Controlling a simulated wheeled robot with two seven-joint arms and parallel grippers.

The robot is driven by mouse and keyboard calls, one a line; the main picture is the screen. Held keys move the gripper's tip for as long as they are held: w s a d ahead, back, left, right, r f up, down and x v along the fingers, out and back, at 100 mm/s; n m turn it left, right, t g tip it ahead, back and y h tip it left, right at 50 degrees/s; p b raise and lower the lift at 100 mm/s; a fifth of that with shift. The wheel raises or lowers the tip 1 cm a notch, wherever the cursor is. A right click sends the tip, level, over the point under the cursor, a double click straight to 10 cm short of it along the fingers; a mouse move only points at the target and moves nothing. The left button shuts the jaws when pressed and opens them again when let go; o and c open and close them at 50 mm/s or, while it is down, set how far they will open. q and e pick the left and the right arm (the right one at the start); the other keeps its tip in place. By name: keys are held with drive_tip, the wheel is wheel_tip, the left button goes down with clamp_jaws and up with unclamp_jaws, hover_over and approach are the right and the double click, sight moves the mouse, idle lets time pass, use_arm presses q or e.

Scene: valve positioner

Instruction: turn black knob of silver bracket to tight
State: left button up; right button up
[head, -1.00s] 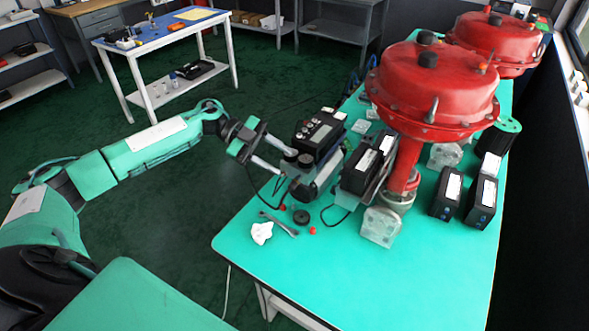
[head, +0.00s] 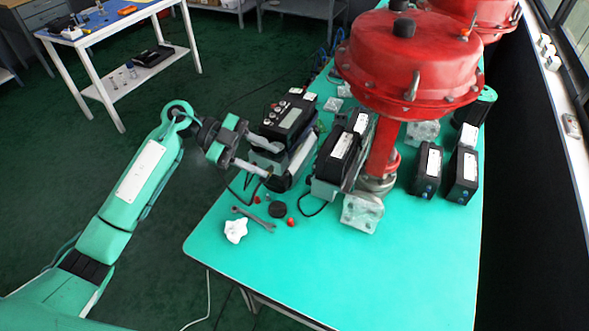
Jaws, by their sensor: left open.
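A black positioner box (head: 290,117) with a display and buttons stands at the table's left edge. A silver bracket (head: 298,158) shows below and beside it, partly covered by the gripper. My left gripper (head: 267,160) is open, with its two fingers pointing right at the near left side of the bracket. The fingertips are at or very close to the bracket. I cannot tell whether they touch it. The black knob is not clearly seen; the fingers and box may hide it. My right gripper is not in view.
A red actuator (head: 409,65) rises right of the box, with another black unit (head: 338,150) beside its stem. A wrench (head: 254,218), a black disc (head: 277,209), a white piece (head: 236,230) and red caps lie in front. The green table's (head: 330,270) front is clear.

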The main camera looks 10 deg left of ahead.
sight(307, 179)
use_arm(q)
drive_tip(key=p+x, duration=0.1)
drive_tip(key=x, duration=0.6)
drive_tip(key=shift+d+p, duration=0.3)
drive_tip(key=shift+d, duration=0.05)
drive_tip(key=shift+s+d+f, duration=0.1)
drive_tip(key=shift+d+f, duration=0.25)
drive_tip(key=shift+d, duration=0.15)
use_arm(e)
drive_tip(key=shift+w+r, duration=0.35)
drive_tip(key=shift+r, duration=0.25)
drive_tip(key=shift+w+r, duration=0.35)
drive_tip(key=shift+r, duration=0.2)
use_arm(q)
clamp_jaws()
